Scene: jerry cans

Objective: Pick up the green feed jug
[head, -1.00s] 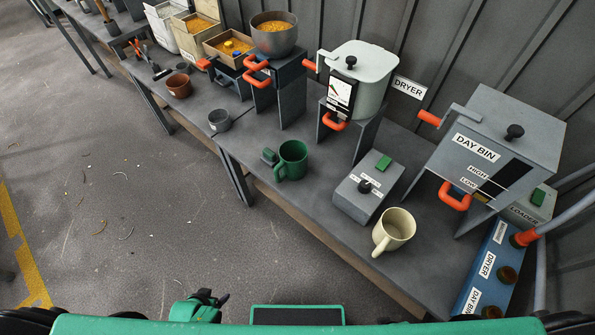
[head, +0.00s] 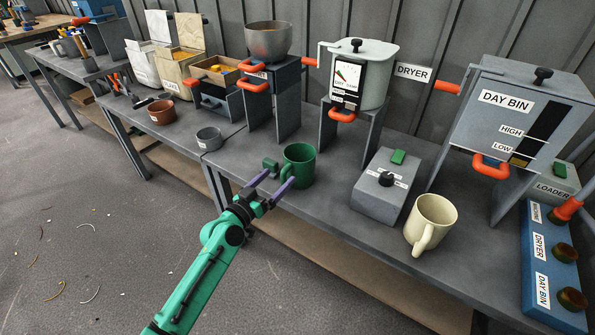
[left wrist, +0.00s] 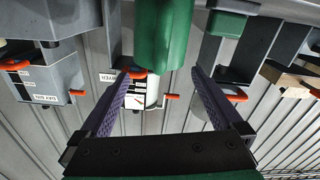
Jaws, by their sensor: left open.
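The green feed jug (head: 299,166) stands upright near the front edge of the grey bench. In the left wrist view the green jug (left wrist: 163,35) shows at the top, between and beyond the spread fingers (left wrist: 160,100). Nothing is between the fingertips that I can see as gripped. My right gripper is not in view.
A cream jug (head: 430,222) and a grey control box (head: 386,186) stand to the right. A small grey cup (head: 209,138) and a brown pot (head: 162,111) stand to the left. The dryer (head: 362,75) on its stand is behind.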

